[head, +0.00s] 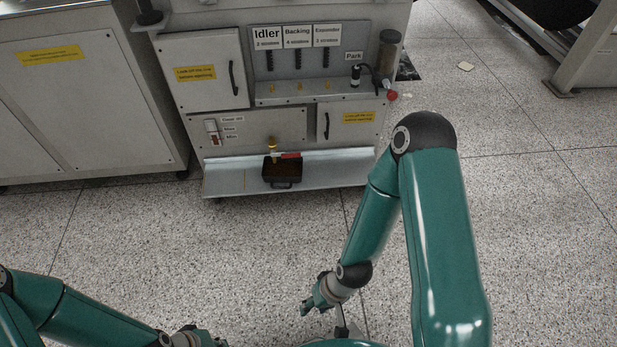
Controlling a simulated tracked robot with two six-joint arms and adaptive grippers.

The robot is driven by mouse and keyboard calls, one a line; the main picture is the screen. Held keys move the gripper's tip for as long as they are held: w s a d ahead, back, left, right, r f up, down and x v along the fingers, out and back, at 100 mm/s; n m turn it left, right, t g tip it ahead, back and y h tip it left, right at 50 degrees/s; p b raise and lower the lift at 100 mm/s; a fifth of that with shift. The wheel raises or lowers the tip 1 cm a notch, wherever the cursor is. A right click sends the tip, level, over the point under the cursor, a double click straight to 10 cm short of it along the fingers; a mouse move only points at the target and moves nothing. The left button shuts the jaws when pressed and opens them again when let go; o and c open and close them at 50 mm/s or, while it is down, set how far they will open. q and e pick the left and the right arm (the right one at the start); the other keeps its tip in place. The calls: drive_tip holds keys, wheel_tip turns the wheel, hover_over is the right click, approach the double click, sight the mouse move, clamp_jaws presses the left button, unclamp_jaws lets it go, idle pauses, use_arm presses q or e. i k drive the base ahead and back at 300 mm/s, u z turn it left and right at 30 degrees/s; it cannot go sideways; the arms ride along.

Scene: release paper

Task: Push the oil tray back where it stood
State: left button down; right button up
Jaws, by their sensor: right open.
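The oil tray (282,173) is a small dark open box with a handle at its front. It sits on the pale low shelf (225,181) at the foot of the grey machine, below a brass tap (272,149) with a red lever. My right gripper (323,312) is open and empty over the floor, well in front of the shelf and apart from the tray. My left gripper (203,339) shows only in part at the bottom edge, far from the tray; its fingers cannot be made out.
The machine front (255,123) has doors, labels and a red knob (392,96) at its right. A grey cabinet (80,95) stands to the left. The speckled floor (250,245) between my arms and the shelf is clear.

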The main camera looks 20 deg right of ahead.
sight(291, 171)
drive_tip(key=z, duration=0.1)
drive_tip(key=i, duration=1)
drive_tip(key=u, duration=0.05)
